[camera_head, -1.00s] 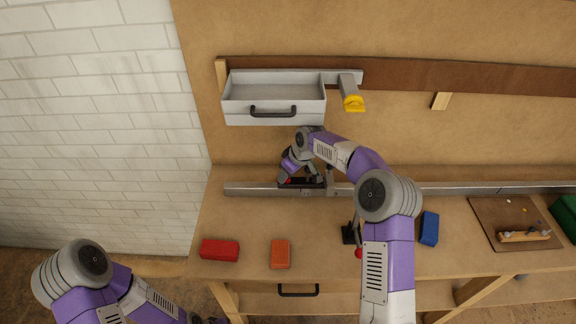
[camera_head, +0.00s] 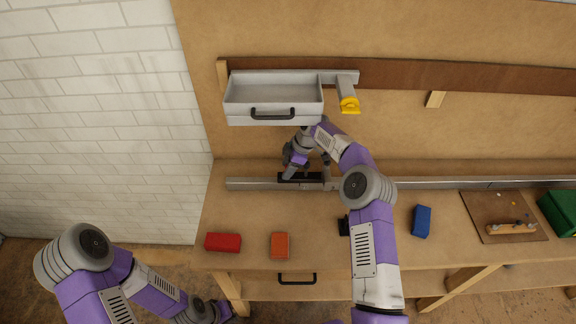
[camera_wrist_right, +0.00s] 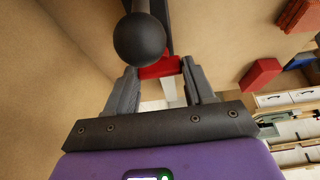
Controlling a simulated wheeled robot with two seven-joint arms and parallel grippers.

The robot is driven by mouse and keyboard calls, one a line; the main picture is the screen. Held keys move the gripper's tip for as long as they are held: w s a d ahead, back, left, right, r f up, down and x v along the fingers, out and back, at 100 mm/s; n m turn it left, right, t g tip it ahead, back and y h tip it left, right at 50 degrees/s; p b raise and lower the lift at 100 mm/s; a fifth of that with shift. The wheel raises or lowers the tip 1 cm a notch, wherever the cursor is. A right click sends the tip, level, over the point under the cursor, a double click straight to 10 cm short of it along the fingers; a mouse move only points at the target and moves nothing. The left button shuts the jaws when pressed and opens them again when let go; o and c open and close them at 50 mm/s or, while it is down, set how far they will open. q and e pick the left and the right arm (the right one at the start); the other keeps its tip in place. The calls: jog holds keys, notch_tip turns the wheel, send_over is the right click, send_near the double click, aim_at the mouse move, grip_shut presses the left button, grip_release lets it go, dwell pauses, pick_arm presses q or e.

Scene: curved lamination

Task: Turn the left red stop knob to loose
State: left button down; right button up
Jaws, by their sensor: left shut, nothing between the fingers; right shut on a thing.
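The left stop is a dark block (camera_head: 292,178) on the metal rail (camera_head: 242,184) along the back of the bench. My right gripper (camera_head: 288,174) is down at this block, and its fingers partly cover it. In the right wrist view, my right gripper (camera_wrist_right: 160,70) is shut on a red knob (camera_wrist_right: 159,67), which sits between the fingertips. A black ball on a dark stem (camera_wrist_right: 139,40) hides part of the view there. The knob is hidden in the head view. My left gripper (camera_head: 222,309) is shut and empty, low beside the bench's left leg.
A grey tray (camera_head: 232,112) with a black handle hangs above the rail, close over my right wrist. A red block (camera_head: 223,242), an orange block (camera_head: 280,245) and a blue block (camera_head: 422,221) lie on the bench.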

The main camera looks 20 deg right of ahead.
dwell(0.5)
jog(key=o, duration=1)
jog(key=shift+o, duration=0.2)
